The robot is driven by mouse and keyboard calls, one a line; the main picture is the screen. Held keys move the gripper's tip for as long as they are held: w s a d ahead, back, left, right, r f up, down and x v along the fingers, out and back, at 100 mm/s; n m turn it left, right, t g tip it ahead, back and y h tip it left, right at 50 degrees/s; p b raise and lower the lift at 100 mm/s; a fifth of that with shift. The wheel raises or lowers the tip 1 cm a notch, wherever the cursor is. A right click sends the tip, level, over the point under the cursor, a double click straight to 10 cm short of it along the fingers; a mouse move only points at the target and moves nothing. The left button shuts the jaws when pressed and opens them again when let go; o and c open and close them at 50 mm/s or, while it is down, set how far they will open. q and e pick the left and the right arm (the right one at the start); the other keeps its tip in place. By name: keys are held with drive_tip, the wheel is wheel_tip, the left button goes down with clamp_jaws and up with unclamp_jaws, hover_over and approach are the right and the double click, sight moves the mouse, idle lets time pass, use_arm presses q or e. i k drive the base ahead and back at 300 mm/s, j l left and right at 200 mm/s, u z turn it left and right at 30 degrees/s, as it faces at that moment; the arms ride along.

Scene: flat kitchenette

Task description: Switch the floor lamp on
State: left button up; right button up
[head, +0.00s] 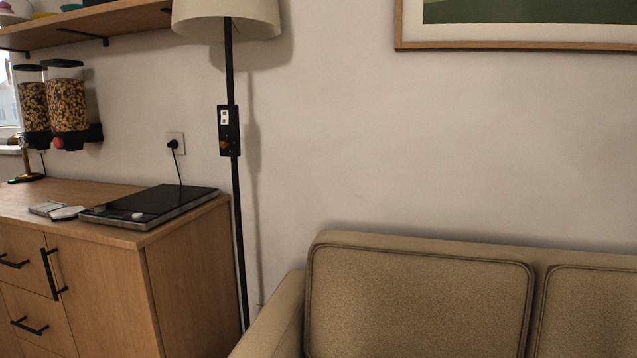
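The floor lamp (229,75) stands between the wooden cabinet and the sofa, with a thin black pole and a cream shade (226,18) cut off by the top edge. A black switch plate (228,130) is fixed on the pole, with a small white switch (224,117) in its upper part and a brown knob (226,144) below. The shade shows no clear glow. Neither of my grippers is in the head view. The foot of the lamp is hidden or out of frame.
The cabinet (190,275) at left carries a black hob (150,205) plugged into a wall socket (176,142). Cereal dispensers (66,100) hang beneath a shelf (80,25). A tan sofa (420,300) fills the lower right. The wall above it holds a framed picture (520,45).

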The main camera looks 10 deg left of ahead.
sight(225, 114)
drive_tip(key=k, duration=0.65)
drive_tip(key=z, duration=1.55)
drive_tip(key=k+j+z, duration=0.2)
drive_tip(key=k+j, duration=0.15)
drive_tip(key=j, duration=0.3)
drive_tip(key=k+j, duration=0.15)
drive_tip(key=j, duration=0.35)
drive_tip(key=k+j, duration=0.15)
drive_tip(key=j, duration=0.3)
drive_tip(key=k+j, duration=0.15)
drive_tip(key=j, duration=0.35)
drive_tip(key=k+j, duration=0.15)
drive_tip(key=j, duration=0.3)
drive_tip(key=k+j, duration=0.15)
drive_tip(key=j, duration=0.35)
drive_tip(key=k+j, duration=0.15)
drive_tip(key=j, duration=0.3)
drive_tip(key=k+j, duration=0.15)
drive_tip(key=j, duration=0.35)
drive_tip(key=i, duration=0.25)
